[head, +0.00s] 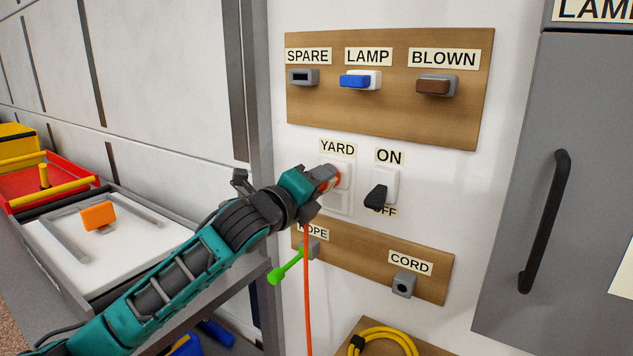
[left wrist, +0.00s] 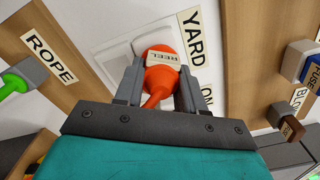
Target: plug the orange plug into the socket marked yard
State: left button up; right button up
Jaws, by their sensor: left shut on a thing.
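The orange plug (head: 334,177) is at the upper part of the white socket plate (head: 338,202) under the YARD label (head: 337,148). My left gripper (head: 325,178) is shut on the plug, and its fingers hide much of it in the head view. In the left wrist view the plug (left wrist: 165,76) sits between the two fingers, with a tag reading REEL, in front of the white socket plate (left wrist: 117,57). I cannot tell whether it is fully seated or just touching. Its orange cord (head: 307,285) hangs straight down. My right gripper is not in view.
A black switch (head: 377,196) marked ON and OFF is close right of the socket. Above is a wooden board (head: 390,115) with SPARE, LAMP and BLOWN holders. Below, a green-handled thing (head: 287,268) sticks out at ROPE. A grey cabinet (head: 590,130) stands right.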

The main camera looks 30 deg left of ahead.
pick_arm(q)
jog(key=shift+w, duration=0.35)
jog(key=o, duration=1.2)
jog(key=shift+o, duration=0.2)
jog(key=shift+s, duration=0.1)
jog(key=s+a+b, duration=0.1)
jog(key=s, duration=1.1)
jog(key=shift+s+b, duration=0.35)
jog(key=shift+f, duration=0.1)
